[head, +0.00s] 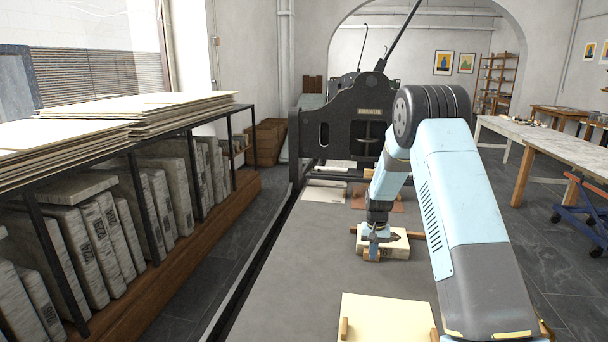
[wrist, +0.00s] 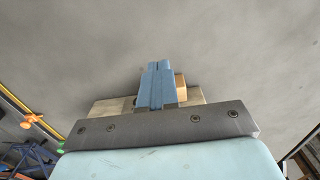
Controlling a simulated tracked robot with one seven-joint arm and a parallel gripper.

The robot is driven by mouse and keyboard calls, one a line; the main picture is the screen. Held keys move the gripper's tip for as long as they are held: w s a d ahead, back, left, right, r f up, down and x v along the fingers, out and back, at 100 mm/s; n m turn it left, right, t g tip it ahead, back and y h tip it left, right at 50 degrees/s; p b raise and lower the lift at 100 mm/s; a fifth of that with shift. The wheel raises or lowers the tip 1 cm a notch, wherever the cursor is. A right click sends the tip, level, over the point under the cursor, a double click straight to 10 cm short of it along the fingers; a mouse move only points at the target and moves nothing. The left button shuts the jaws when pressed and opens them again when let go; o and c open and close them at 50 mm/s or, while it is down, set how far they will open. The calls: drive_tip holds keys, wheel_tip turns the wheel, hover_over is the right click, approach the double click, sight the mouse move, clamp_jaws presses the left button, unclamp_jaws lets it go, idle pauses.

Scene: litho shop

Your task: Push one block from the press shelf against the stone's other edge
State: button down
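A pale stone (head: 397,247) lies on the grey press bed (head: 300,262); its edge also shows in the wrist view (wrist: 108,107). A small tan wooden block (head: 372,255) is at the stone's near left side, and it shows just right of my fingers in the wrist view (wrist: 181,87). My gripper (head: 369,252) points down at this block; its blue fingers (wrist: 157,85) look shut together, with the block beside or behind them. Whether they touch it is unclear. Another wooden block (head: 344,328) stands on a cream board (head: 388,312) at the near edge, probably the press shelf.
A brown bar (head: 416,235) lies beyond the stone's right side. A pale sheet (head: 325,191) and a brown board (head: 384,205) lie farther back, before the black press frame (head: 345,130). A rack of stones (head: 100,235) stands at left. The bed's left part is clear.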

drive_tip(key=shift+r, duration=2.15)
drive_tip(key=shift+r, duration=0.1)
drive_tip(key=s+r+n+t, duration=0.1)
drive_tip(key=s+r, duration=0.8)
drive_tip(key=r, duration=0.4)
drive_tip(key=s+r+t, duration=0.2)
drive_tip(key=s+r, duration=0.8)
drive_tip(key=r, duration=0.3)
drive_tip(key=s+r+t, duration=0.1)
drive_tip(key=s+r, duration=0.1)
drive_tip(key=s, duration=1.1)
drive_tip(key=s+r+n+t, duration=0.1)
drive_tip(key=s+r, duration=0.2)
drive_tip(key=s, duration=1)
drive_tip(key=shift+s+a+r+t, duration=0.2)
drive_tip(key=shift+a+r+t, duration=0.05)
drive_tip(key=shift+r+t, duration=0.1)
